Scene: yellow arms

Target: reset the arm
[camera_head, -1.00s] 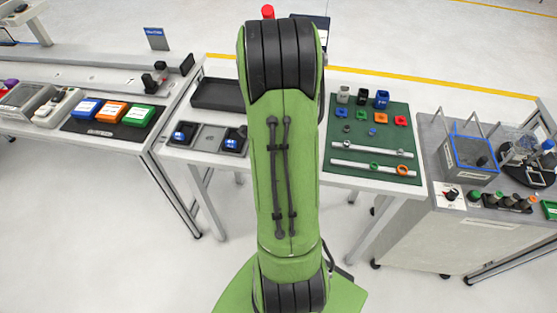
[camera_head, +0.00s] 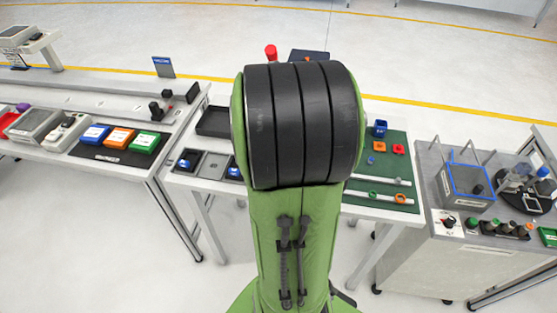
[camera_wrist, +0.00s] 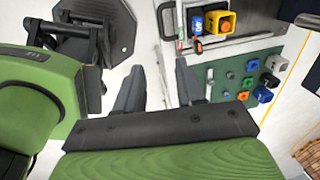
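My green arm (camera_head: 296,230) with a black-banded joint rises in the middle of the head view and hides the centre of the worktable. My gripper is hidden behind it there. In the wrist view, my gripper (camera_wrist: 160,72) has its two dark fingers apart, with nothing between them. It hangs clear of the things below, over pale floor and the edge of a bench.
The worktable carries a green mat (camera_head: 397,143) with small coloured parts and rods. A left bench holds blue, orange and green boxes (camera_head: 120,138). A right grey cabinet (camera_head: 430,250) holds a blue-rimmed bin (camera_head: 466,184). Open floor lies in front.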

